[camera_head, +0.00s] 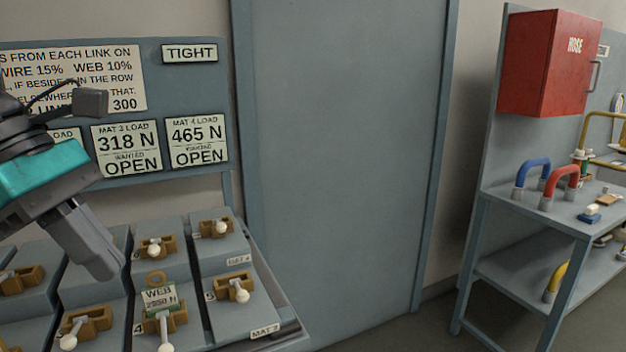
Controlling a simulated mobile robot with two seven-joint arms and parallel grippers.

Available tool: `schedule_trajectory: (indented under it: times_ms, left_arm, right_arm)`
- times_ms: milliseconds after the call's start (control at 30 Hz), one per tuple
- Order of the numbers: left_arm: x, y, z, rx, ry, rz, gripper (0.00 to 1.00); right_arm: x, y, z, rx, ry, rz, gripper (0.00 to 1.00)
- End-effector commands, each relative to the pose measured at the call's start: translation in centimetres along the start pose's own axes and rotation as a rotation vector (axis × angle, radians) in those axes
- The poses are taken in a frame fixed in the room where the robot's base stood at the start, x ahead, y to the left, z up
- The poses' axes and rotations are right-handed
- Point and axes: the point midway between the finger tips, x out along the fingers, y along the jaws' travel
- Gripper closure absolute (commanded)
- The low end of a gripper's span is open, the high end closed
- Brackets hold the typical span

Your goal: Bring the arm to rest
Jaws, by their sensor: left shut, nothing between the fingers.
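My left gripper (97,248) comes in from the left, dark grey with a teal band on its wrist. Its fingers point down and to the right and are shut with nothing in them. It hangs over the stepped grey console (195,262), in front of part of it. My right gripper is not in view.
Brass holders with white-knobbed levers (240,292) sit on the console below the gripper. A sign board (180,92) stands behind it. A grey door (340,150) fills the middle. At right are a bench (565,215) with blue and red handles and a red hose box (545,65).

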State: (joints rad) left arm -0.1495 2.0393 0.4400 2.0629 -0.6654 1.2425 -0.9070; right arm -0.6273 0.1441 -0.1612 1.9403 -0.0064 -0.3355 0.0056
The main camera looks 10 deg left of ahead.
Motion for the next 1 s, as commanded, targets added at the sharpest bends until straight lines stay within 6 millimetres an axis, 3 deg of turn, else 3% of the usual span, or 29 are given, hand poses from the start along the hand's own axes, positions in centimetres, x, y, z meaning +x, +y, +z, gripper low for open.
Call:
schedule_trajectory:
  times_ms: [100, 300, 467, 567, 733, 867, 967, 1000]
  left_arm:
    - [1.6, 1.3, 0.9, -0.129, -0.236, 0.040, 1.00]
    - [3.0, 4.4, 2.2, -0.466, -0.703, 0.109, 1.00]
    - [3.1, 7.6, 0.8, -0.851, -1.100, 0.152, 1.00]
    - [3.6, 9.4, -1.5, -1.125, -1.325, 0.169, 1.00]
    - [6.2, 10.8, -7.4, -1.639, -1.649, 0.187, 1.00]
    - [10.2, 9.9, -12.4, -2.073, -1.831, 0.199, 1.00]
    - [14.3, 7.9, -15.6, -2.431, -1.918, 0.211, 1.00]
    - [16.1, 6.7, -16.6, 2.435, 1.826, -0.204, 1.00]
  right_arm:
    - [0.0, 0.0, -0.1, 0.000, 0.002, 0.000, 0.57]
    - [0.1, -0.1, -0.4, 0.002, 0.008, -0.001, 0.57]
    - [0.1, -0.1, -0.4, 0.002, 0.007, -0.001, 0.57]
    - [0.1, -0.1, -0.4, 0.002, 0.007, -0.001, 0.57]
    - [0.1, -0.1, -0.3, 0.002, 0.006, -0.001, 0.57]
    - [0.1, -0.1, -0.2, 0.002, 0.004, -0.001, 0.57]
    - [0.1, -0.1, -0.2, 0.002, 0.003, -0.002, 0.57]
    - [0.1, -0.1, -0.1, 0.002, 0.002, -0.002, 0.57]
